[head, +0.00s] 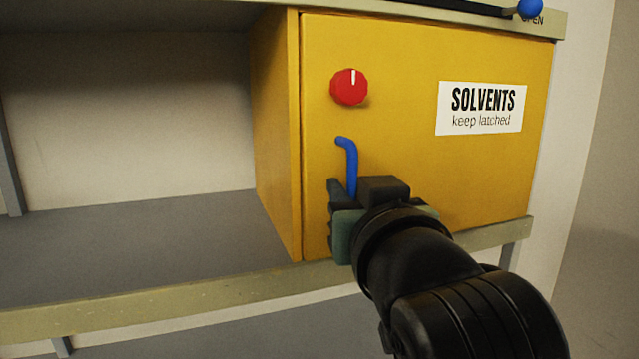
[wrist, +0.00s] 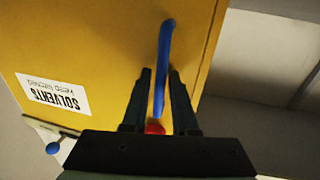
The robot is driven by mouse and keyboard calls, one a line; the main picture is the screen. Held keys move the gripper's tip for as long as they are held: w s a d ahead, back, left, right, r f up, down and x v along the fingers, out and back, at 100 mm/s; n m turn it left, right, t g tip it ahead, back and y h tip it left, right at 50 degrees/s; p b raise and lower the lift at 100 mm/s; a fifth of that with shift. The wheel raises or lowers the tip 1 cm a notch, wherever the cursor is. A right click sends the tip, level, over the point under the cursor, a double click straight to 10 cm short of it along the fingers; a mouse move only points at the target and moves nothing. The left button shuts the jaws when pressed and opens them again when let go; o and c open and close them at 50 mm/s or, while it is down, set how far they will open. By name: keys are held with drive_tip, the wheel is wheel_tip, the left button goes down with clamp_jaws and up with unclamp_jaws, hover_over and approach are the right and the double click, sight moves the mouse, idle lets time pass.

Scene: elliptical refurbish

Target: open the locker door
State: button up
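The yellow locker door (head: 400,160) looks closed, with a white SOLVENTS label (head: 480,108) at its upper right; it also fills the upper left of the wrist view (wrist: 80,50). A bent blue handle (head: 349,162) stands near the door's left edge, its lower part hidden by my gripper (head: 350,200). In the wrist view, the handle (wrist: 164,60) runs between the two dark fingers of my gripper (wrist: 160,75). Narrow gaps seem to show on both sides of it, so the fingers look open around it. A red knob (head: 349,87) with a white mark sits above the handle.
An open grey shelf bay (head: 130,225) lies left of the locker. A pale rail (head: 170,308) runs along the front below it. A blue ball-ended lever (head: 530,9) sits at the top right by an OPEN mark.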

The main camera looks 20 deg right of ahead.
drive_tip(key=shift+c, duration=0.2)
clamp_jaws()
idle(1.2)
